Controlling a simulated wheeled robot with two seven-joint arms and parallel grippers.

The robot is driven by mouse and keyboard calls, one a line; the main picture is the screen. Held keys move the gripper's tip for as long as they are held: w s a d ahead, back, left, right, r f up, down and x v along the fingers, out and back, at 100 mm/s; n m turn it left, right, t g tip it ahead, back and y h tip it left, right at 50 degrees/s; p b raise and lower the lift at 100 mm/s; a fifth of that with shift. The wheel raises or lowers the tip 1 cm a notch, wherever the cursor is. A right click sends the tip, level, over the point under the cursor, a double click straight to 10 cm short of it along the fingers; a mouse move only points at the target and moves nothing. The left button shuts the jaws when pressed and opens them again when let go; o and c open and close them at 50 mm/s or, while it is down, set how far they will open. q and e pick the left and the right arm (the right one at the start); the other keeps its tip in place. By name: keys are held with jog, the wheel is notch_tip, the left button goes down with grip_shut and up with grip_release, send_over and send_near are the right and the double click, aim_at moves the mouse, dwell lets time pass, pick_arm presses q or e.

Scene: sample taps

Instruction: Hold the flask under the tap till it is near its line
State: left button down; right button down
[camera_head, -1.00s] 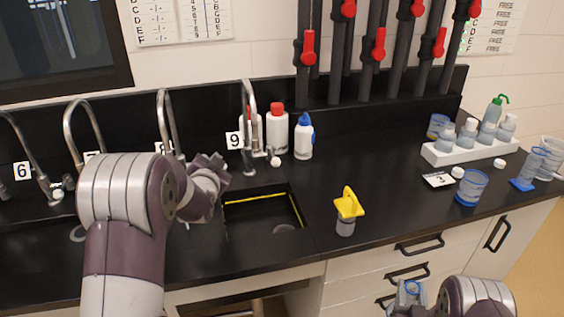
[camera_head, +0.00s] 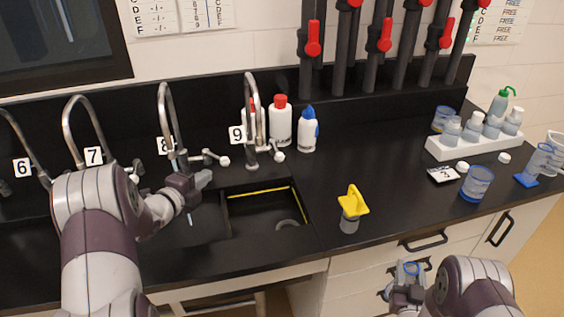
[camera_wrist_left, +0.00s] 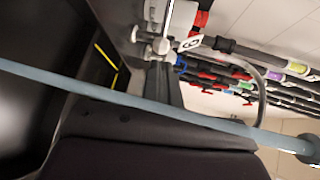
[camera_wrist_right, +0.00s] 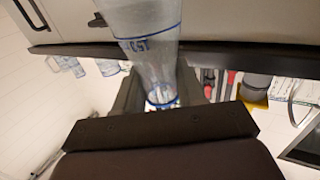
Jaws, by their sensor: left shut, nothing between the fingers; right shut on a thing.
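The clear flask (camera_wrist_right: 145,45) with a blue line and blue marking is held in my right gripper (camera_head: 407,287), low in front of the counter and away from the taps. Tap 8 (camera_head: 163,110) has a pale blue stream, seen large across the left wrist view (camera_wrist_left: 130,100) and faintly below the tap in the head view. My left gripper (camera_head: 203,181) is shut and empty, beside tap 8 and below its white-knobbed handle (camera_head: 223,161).
Tap 9 (camera_head: 249,110) stands over the sink (camera_head: 232,232). A yellow-topped container (camera_head: 351,203) stands on the counter right of the sink. Bottles (camera_head: 280,121) stand behind, with a white rack (camera_head: 475,147) and beaker (camera_head: 476,184) further right.

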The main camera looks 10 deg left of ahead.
aim_at(224, 163)
pick_arm(q)
jog(key=x, duration=0.5)
jog(key=shift+w+p, duration=0.3)
jog(key=shift+p, duration=0.1)
pick_arm(e)
jog(key=shift+r, duration=0.45)
pick_arm(q)
jog(key=shift+d, duration=0.1)
jog(key=shift+w+f+b, duration=0.15)
jog(key=shift+f+b, duration=0.05)
jog(key=shift+b, duration=0.25)
pick_arm(e)
jog(key=shift+f, duration=0.4)
pick_arm(q)
jog(key=w+b, duration=0.1)
jog(key=b, duration=0.1)
jog(key=shift+d+f+b, duration=0.1)
jog(key=shift+d+b, duration=0.2)
jog(key=shift+d, duration=0.1)
pick_arm(e)
jog(key=shift+s+f, duration=0.2)
jog(key=shift+f, duration=1)
pick_arm(q)
jog(key=shift+r, duration=0.35)
pick_arm(e)
jog(key=shift+a+r, duration=0.15)
jog(key=shift+r, duration=0.1)
